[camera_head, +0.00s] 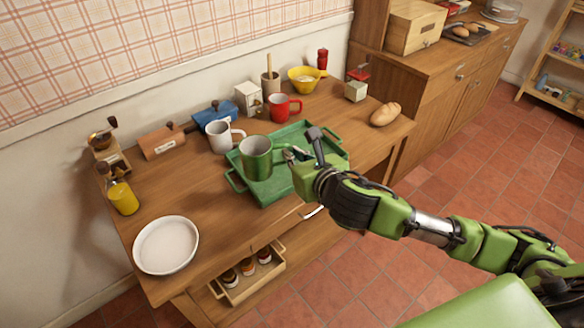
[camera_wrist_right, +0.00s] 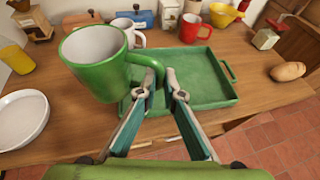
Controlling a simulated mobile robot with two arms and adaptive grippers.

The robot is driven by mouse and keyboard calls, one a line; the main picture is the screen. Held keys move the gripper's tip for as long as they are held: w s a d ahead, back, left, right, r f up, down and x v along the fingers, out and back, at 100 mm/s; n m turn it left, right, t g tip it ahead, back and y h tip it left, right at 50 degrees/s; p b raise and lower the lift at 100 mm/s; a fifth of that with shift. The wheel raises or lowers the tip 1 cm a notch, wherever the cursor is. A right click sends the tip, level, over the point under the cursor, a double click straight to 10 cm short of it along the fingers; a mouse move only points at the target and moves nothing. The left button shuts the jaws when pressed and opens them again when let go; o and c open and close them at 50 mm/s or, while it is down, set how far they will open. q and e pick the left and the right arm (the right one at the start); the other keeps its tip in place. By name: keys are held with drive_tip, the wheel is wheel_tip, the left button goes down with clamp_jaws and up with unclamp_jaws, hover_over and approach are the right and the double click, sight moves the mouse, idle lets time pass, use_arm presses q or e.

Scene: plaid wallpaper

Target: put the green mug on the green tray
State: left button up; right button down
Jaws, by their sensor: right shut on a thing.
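The green mug (camera_head: 256,158) is held upright by my right gripper (camera_head: 297,153), whose fingers are shut on its handle. In the right wrist view the mug (camera_wrist_right: 98,62) is at the upper left, with its handle between the fingertips (camera_wrist_right: 162,85). The green tray (camera_head: 293,133) lies on the wooden table. In the head view the mug overlaps the tray's left part. In the wrist view the tray (camera_wrist_right: 205,82) is to the right of and beyond the mug, which appears raised above the table. My left gripper is not in view.
A white mug (camera_head: 219,137) stands by the tray's back left, and a red mug (camera_head: 281,107) behind it. A white bowl (camera_head: 166,245) is at the front left. Bread (camera_head: 385,114) lies right of the tray. A drawer with jars (camera_head: 248,275) stands open below.

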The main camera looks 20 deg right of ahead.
drive_tip(key=w+d+f, duration=0.1)
drive_tip(key=w+f, duration=0.1)
drive_tip(key=w, duration=0.1)
drive_tip(key=w+d+f, duration=0.1)
drive_tip(key=w+f, duration=0.2)
drive_tip(key=w, duration=0.1)
drive_tip(key=w+d+f, duration=0.2)
drive_tip(key=w+f, duration=0.1)
drive_tip(key=w, duration=0.1)
drive_tip(key=shift+f, duration=0.15)
drive_tip(key=shift+w+d+f, duration=0.15)
drive_tip(key=shift+f, duration=0.05)
wheel_tip(320, 180, down, 3)
drive_tip(key=shift+w+f, duration=0.1)
drive_tip(key=shift+f, duration=0.15)
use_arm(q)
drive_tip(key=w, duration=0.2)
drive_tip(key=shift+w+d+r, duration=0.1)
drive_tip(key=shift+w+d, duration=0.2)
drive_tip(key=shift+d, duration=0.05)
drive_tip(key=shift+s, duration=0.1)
use_arm(e)
drive_tip(key=shift+f, duration=0.1)
drive_tip(key=c, duration=2.2)
unclamp_jaws()
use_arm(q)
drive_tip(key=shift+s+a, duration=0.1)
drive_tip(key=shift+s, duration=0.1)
